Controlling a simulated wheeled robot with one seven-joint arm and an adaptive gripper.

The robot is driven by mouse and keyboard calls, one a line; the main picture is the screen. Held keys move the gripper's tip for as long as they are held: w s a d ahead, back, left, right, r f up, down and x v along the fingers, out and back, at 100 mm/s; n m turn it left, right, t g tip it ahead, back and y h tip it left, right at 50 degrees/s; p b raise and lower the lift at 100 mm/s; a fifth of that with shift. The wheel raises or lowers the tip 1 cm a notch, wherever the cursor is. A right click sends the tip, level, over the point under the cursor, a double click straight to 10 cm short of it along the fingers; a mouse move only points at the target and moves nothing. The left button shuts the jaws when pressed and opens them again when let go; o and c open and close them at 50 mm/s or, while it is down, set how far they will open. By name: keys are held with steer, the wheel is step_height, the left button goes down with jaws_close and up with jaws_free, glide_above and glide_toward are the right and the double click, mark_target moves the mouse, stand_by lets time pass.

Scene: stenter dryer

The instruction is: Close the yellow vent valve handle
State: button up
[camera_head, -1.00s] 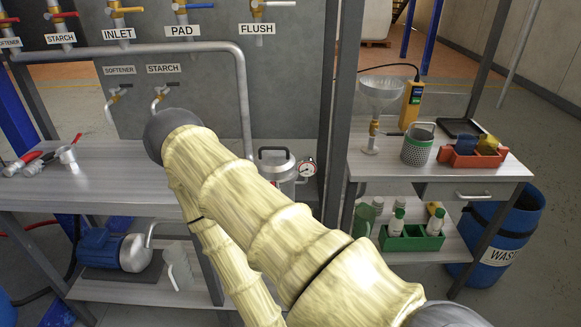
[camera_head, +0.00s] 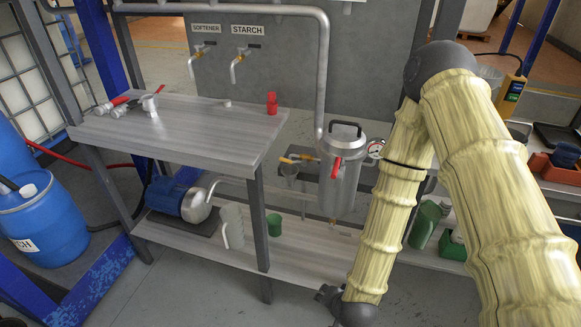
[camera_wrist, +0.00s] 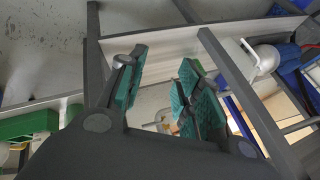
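A silver vessel (camera_head: 341,190) with a dark top handle hangs behind the bench's right end. Two small yellow handles, the left one (camera_head: 289,160) and the right one (camera_head: 306,157), show on fittings at its left side. A red handle (camera_head: 336,167) is on its front. I cannot tell for certain which yellow handle is the vent valve's. My gripper (camera_head: 335,298) is low in front of the shelf, below the vessel and apart from it. In the wrist view my gripper (camera_wrist: 160,88) has its green-padded fingers spread and nothing held between them. Small pipework (camera_wrist: 165,121) shows beyond them, unclear.
The bench (camera_head: 180,130) carries red-handled fittings and a red cylinder (camera_head: 272,103). Its lower shelf (camera_head: 230,245) holds a blue pump (camera_head: 180,203), a pale jug (camera_head: 232,225) and a green cup (camera_head: 274,224). A bench leg (camera_head: 260,230) stands left of my gripper. Floor in front is clear.

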steer(key=w+a+r+m+t+b, duration=0.1)
steer(key=w+a+r+m+t, duration=0.2)
steer(key=w, duration=0.4)
steer(key=m+t+b, duration=0.3)
steer(key=m+t, duration=0.4)
steer(key=m, duration=0.3)
glide_toward(284, 161)
steer(key=w, duration=0.3)
steer(key=w+f, duration=0.1)
steer(key=w, duration=0.3)
steer(key=w+a, duration=0.1)
steer(key=w, duration=0.2)
steer(key=shift+w+f, duration=0.2)
steer(key=shift+w, duration=0.15)
jaws_close()
